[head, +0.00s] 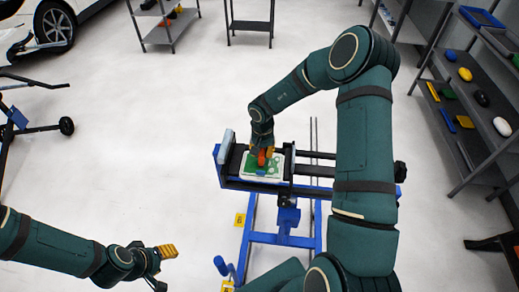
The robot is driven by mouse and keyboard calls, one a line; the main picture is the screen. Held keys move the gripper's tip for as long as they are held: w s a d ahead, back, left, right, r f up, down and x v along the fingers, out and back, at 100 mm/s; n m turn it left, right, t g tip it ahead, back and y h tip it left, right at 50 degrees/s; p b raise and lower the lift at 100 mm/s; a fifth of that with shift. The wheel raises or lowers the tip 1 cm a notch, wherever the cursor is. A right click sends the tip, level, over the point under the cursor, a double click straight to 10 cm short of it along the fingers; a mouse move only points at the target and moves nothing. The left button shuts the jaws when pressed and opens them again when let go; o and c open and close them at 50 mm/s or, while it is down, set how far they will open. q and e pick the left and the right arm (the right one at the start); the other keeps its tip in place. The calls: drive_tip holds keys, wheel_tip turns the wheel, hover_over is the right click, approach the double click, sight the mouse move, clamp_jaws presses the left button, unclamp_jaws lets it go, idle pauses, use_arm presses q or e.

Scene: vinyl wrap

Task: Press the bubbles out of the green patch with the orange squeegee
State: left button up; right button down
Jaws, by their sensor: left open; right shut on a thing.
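The green patch (251,169) lies on a white panel (249,180), partly hidden under my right gripper. Pale spots show on the green, but they are too small to tell which are bubbles. The orange squeegee (262,158) is in my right gripper (262,151), which is shut on it from above. The squeegee's lower end is at the patch; I cannot tell whether it touches. My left gripper (163,265) is open and empty at the lower left, well away from the panel.
The panel sits on a blue and black stand (231,184) with side clamps. A shelf unit (478,100) with several small items stands at the right. A car (58,24) and more shelves are at the back.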

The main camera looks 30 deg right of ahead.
drive_tip(key=shift+s+d, duration=0.7)
drive_tip(key=shift+d, duration=0.1)
drive_tip(key=shift+d, duration=0.15)
drive_tip(key=shift+s+d, duration=0.65)
drive_tip(key=shift+d, duration=0.1)
drive_tip(key=shift+d, duration=0.1)
drive_tip(key=shift+s+d, duration=0.2)
wheel_tip(320, 180, up, 7)
idle(0.9)
